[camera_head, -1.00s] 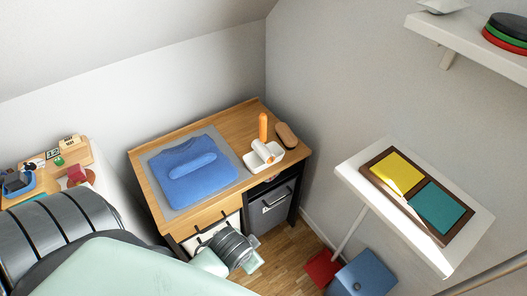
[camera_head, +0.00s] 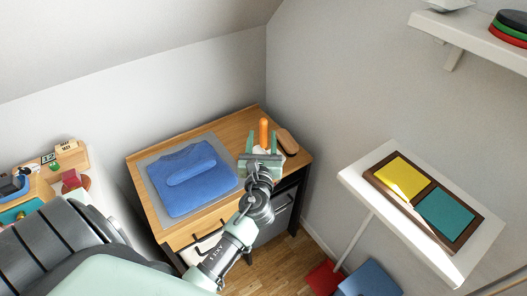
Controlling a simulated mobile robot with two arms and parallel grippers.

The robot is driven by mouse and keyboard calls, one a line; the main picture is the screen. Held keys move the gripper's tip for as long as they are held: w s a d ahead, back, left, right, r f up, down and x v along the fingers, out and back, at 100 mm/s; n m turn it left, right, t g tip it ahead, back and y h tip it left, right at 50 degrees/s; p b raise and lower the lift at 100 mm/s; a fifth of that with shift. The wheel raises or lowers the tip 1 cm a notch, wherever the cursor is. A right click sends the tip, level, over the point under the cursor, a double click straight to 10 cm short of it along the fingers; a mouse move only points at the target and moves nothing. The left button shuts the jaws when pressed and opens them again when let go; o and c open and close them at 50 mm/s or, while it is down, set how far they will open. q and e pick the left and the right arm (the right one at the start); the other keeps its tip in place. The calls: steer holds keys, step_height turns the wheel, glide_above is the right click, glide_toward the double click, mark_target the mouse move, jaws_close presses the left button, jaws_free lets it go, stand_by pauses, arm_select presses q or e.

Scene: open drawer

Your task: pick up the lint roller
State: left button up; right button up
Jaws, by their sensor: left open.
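The lint roller (camera_head: 264,129) stands out by its upright orange handle at the back right of the wooden desk. Its lower part is hidden behind my left gripper. My left gripper (camera_head: 261,140) reaches over the desk's right side from the front. Its two pale green fingers are apart, one to each side of the handle's line in the picture. I cannot tell whether they touch the roller or stand in front of it. The white tray around the roller's base is mostly covered by the gripper. My right gripper is not in view.
A brown brush-like object (camera_head: 288,141) lies just right of the roller. A folded blue garment (camera_head: 185,192) lies on a grey mat at the desk's left. A white side table (camera_head: 360,178) with a framed panel stands at the right, and a wall shelf (camera_head: 468,37) hangs above.

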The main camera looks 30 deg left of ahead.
arm_select(q)
steer(key=x, duration=0.7)
steer(key=shift+w+a, duration=0.1)
steer(key=shift+w, duration=0.2)
jaws_close()
stand_by(1.1)
